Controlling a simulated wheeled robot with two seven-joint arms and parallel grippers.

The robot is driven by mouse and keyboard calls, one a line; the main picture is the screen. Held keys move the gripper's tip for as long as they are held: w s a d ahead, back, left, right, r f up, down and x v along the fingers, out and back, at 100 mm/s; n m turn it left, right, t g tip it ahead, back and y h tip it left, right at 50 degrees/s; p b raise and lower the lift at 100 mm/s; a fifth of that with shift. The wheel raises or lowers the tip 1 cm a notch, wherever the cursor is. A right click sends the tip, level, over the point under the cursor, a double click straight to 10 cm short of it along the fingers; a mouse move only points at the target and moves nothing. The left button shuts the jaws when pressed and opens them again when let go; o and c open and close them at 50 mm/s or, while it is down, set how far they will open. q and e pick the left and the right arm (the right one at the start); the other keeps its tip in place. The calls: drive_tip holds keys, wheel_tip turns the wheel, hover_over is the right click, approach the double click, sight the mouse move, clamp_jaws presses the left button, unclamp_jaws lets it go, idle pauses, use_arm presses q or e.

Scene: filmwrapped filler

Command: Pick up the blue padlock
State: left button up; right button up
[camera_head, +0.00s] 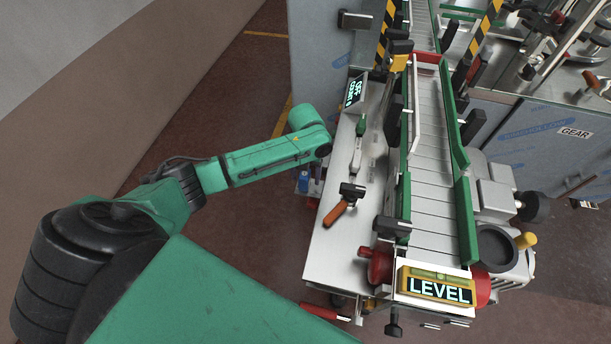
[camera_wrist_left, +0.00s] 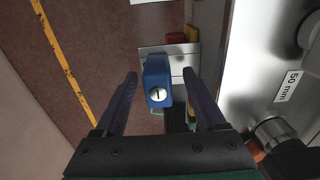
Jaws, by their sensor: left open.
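The blue padlock (camera_wrist_left: 158,82) shows in the left wrist view with its round silver keyhole face towards the camera, in front of a small metal plate (camera_wrist_left: 182,57). In the head view a small blue patch that looks like the padlock (camera_head: 304,181) shows at the left side of the machine, just below the end of my left arm. My left gripper (camera_wrist_left: 160,74) is open, with one finger on each side of the padlock and visible gaps between. My left arm covers most of the gripper in the head view. My right gripper is not in view.
A machine shelf (camera_head: 325,250) bears an orange-handled tool (camera_head: 343,204) and a green-handled tool (camera_head: 357,145). A conveyor (camera_head: 432,165) with green side rails runs beside it, with a LEVEL display (camera_head: 437,288) at its near end. Open floor (camera_head: 230,225) lies left of the machine.

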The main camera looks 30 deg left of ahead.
use_arm(q)
drive_tip(key=shift+f, duration=0.75)
drive_tip(key=shift+s+a+f, duration=0.1)
drive_tip(key=shift+f, duration=0.3)
drive_tip(key=shift+s, duration=0.1)
drive_tip(key=c, duration=0.3)
clamp_jaws()
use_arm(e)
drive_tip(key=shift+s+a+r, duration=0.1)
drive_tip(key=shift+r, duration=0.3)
use_arm(q)
drive_tip(key=shift+r, duration=0.1)
